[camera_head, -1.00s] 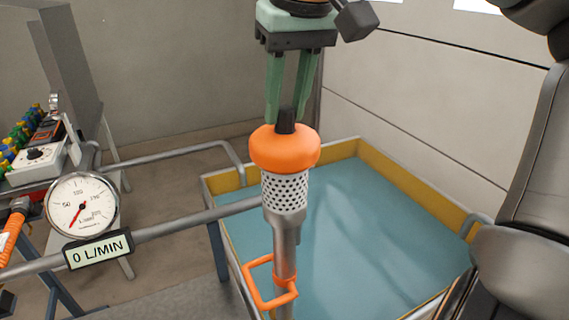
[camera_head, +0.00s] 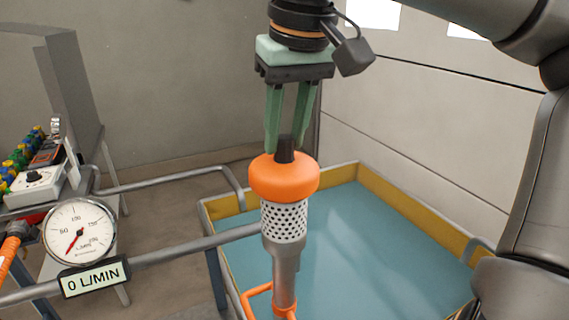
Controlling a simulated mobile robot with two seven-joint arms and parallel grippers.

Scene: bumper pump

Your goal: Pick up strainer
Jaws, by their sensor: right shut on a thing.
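The strainer (camera_head: 284,220) is a perforated metal cylinder with an orange ring float (camera_head: 284,178) on top and a black knob (camera_head: 285,149) above that. A metal pipe runs down from it, with an orange square handle (camera_head: 258,300) low on its left, cut off by the bottom edge. My right gripper (camera_head: 287,145) comes from above with green fingers. It is shut on the black knob, and the strainer hangs upright below it. My left gripper is not in view.
A basin (camera_head: 350,225) with yellow inner walls and a blue-green floor lies behind and below the strainer. A horizontal pipe (camera_head: 190,247) carries a round gauge (camera_head: 79,232) and a 0 L/MIN display (camera_head: 94,277). A bench with a control box (camera_head: 36,183) stands at left.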

